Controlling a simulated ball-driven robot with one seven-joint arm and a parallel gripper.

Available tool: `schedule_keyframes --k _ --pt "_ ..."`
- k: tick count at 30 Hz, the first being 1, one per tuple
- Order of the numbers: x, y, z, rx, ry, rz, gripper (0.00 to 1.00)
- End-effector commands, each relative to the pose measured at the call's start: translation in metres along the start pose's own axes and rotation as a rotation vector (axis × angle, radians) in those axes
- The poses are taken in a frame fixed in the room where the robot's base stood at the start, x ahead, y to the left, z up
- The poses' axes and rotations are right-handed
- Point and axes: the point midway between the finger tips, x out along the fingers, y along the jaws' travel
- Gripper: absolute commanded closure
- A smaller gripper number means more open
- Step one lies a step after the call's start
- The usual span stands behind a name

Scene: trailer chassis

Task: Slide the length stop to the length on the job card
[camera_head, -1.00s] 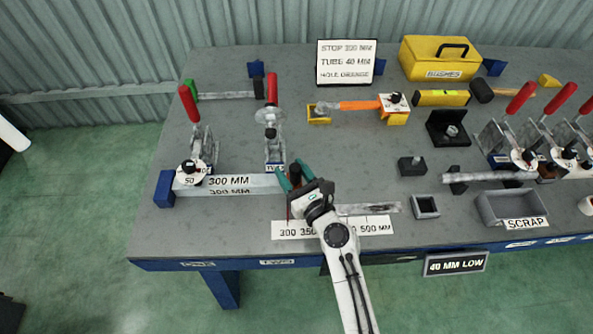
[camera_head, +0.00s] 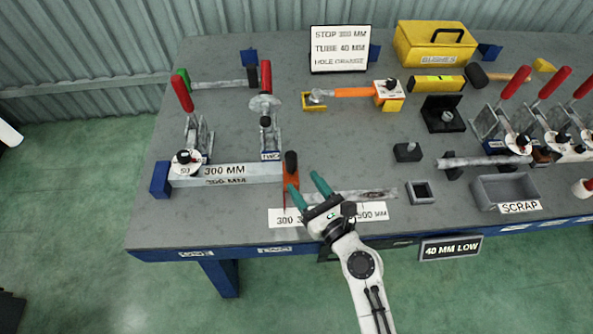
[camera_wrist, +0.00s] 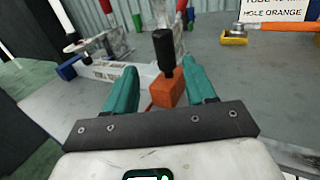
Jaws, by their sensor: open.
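The length stop (camera_head: 291,180) is an orange block with an upright black knob; in the wrist view the stop (camera_wrist: 165,90) shows beyond and between my fingers. It sits at the right end of the pale bar marked 300 MM (camera_head: 240,172), seemingly against it. Its thin red pointer comes down near the 300 mark of the white scale strip (camera_head: 372,211). The job card (camera_head: 340,50) reads STOP 300 MM, TUBE 40 MM, HOLE ORANGE. My gripper (camera_head: 306,184), with teal fingers, is open and empty, just right of the stop. My gripper hides the scale's middle.
Two red-handled clamps (camera_head: 181,95) (camera_head: 265,75) stand behind the bar. A grey tube (camera_head: 350,195) lies right of my gripper. A square block (camera_head: 420,192) and the scrap tray (camera_head: 506,190) are farther right. The bench middle behind the stop is fairly clear.

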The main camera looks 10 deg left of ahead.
Motion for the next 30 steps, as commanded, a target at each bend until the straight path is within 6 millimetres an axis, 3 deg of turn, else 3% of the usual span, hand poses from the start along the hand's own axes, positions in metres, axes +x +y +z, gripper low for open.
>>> schedule_keyframes --k 7,26,30 --pt "-0.021 0.0 0.0 0.0 -0.001 0.0 0.45" --pt "-0.022 0.0 0.0 0.0 0.0 0.001 0.45" --pt "-0.033 -0.004 0.003 -0.217 0.036 0.04 0.45"
